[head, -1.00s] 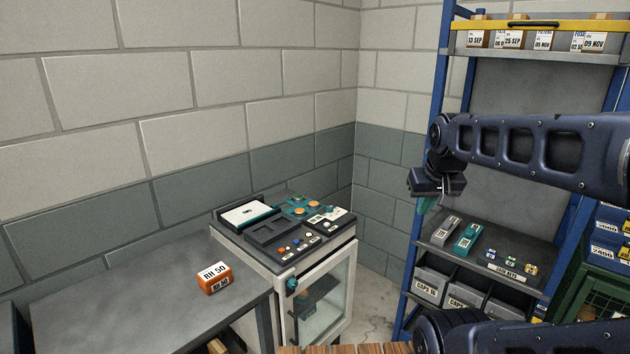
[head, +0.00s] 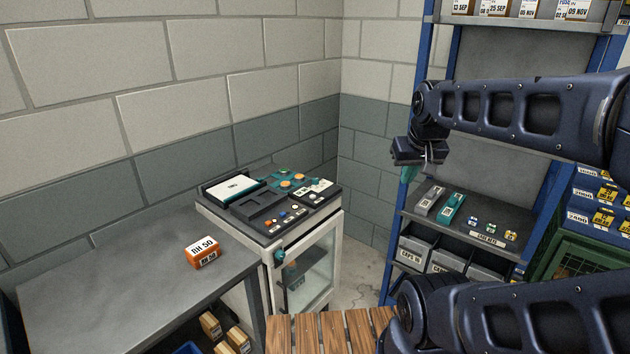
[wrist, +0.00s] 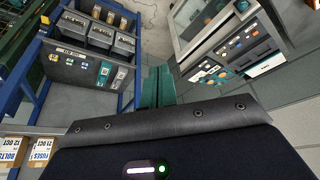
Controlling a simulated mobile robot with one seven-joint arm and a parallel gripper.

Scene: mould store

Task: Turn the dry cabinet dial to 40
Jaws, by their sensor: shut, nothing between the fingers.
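The dry cabinet (head: 308,262) stands in the corner beside the bench, white with a glass door. Its dark top panel (head: 268,203) carries several coloured buttons and knobs; the numbers on them are too small to read. A teal knob (head: 279,257) sits on the front edge by the door. The cabinet also shows at the upper right of the wrist view (wrist: 190,30). My gripper (head: 406,172) hangs in the air to the right of the cabinet, before the shelf, apart from both. Its teal fingers (wrist: 158,86) are together and empty in the wrist view.
A grey bench (head: 120,275) stands left of the cabinet, with an orange RH 50 block (head: 201,252) on it. A blue shelf rack (head: 470,215) with grey bins stands at the right. A wooden slatted surface (head: 330,330) is in front.

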